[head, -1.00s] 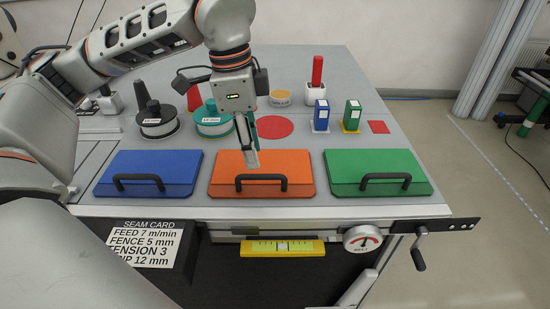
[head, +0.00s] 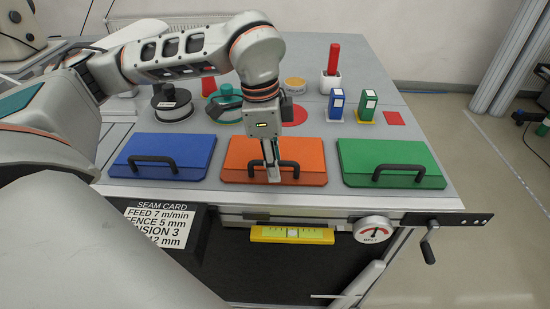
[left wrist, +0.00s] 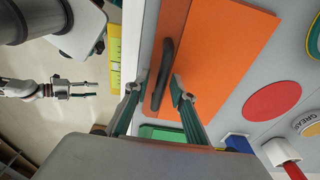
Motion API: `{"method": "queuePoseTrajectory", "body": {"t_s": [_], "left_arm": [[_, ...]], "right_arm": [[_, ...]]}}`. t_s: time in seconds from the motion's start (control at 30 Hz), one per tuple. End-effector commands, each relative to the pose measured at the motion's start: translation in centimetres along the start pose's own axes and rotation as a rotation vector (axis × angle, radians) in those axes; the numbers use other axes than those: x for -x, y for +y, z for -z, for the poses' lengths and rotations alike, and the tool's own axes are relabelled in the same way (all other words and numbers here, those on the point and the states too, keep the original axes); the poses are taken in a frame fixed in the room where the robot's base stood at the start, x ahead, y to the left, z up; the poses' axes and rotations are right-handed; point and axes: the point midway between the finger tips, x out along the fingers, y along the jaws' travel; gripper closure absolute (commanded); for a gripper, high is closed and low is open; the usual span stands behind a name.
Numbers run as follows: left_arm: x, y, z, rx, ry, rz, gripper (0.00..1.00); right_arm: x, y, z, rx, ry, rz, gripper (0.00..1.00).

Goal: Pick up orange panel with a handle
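The orange panel (head: 238,160) lies flat on the grey table between a blue and a green panel. Its black handle (head: 290,167) runs left to right near the front edge. My left gripper (head: 272,176) is over the middle of this handle, pointing down. In the left wrist view, the two open fingers (left wrist: 158,84) stand one on each side of the handle (left wrist: 163,72), with gaps still showing. The orange panel (left wrist: 225,50) fills the middle of that view. My right gripper (left wrist: 82,88) shows at the far left of the wrist view, open and empty, away from the table.
The blue panel (head: 190,150) and green panel (head: 370,155) lie close on either side. Behind stand spools (head: 172,105), blue and green boxes (head: 337,104), and a white pot with a red stick (head: 331,75). A yellow level (head: 292,235) hangs at the table's front.

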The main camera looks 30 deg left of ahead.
Motion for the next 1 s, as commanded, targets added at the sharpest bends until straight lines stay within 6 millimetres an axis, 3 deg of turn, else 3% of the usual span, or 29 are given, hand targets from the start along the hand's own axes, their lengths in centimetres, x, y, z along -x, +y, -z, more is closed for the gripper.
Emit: {"method": "queuePoseTrajectory", "body": {"t_s": [0.03,0.07,0.47,0.63,0.87,1.0], "left_arm": [[0.0,0.0,0.0,0.0,0.0,0.0,0.92],[0.0,0.0,0.0,0.0,0.0,0.0,1.0],[0.2,0.0,0.0,0.0,0.001,0.001,1.0],[1.1,-0.1,0.2,0.0,0.002,0.003,1.0],[4.9,-0.1,0.7,0.0,0.005,0.006,1.0],[8.8,-0.1,1.2,0.0,0.007,0.008,1.0]], "right_arm": [[0.0,0.0,-0.1,0.0,-0.001,0.0,0.6],[0.0,0.0,-0.1,0.0,-0.002,0.0,0.6],[-0.1,-0.1,-0.5,0.0,-0.009,0.001,0.6],[0.0,0.0,-0.5,0.0,-0.008,0.001,0.6],[0.1,0.1,0.0,0.001,-0.004,0.0,0.6],[0.2,0.1,0.5,0.001,0.002,-0.002,0.6]]}}
